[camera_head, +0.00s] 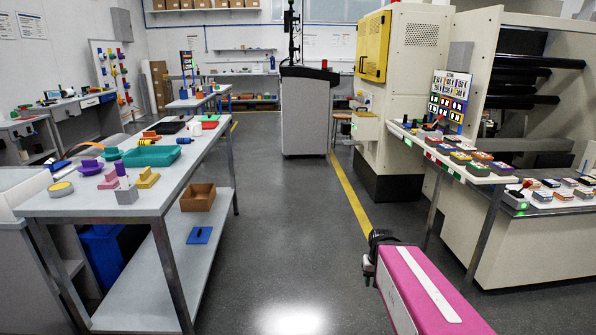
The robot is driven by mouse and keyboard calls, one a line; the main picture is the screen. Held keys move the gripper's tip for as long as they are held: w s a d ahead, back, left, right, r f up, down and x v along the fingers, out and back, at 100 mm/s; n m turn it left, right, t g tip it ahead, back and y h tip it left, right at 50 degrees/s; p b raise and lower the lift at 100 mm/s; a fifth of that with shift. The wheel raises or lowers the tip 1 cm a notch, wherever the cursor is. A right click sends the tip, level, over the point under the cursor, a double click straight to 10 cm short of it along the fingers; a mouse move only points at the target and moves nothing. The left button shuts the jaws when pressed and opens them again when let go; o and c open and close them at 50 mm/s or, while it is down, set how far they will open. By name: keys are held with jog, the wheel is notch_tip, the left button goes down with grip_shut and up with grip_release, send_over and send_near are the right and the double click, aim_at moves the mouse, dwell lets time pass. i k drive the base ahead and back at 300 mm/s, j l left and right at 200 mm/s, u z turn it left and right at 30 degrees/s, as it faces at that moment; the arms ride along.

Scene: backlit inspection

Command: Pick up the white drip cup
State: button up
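A small white cup-like thing (194,129) stands on the left workbench (60,203), toward its far right side, beside a red and a black flat item. It is small here, and I cannot tell for certain that it is the drip cup. No gripper fingers can be made out. A pink body with a white stripe and a dark rounded part at its far end shows at the lower right; I cannot tell whether it is part of me.
The grey floor between is clear.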

aim_at(195, 129)
jog(key=i+l+u, duration=0.15)
jog(key=i, duration=0.4)
jog(key=i+l+u, duration=0.15)
jog(key=i, duration=0.4)
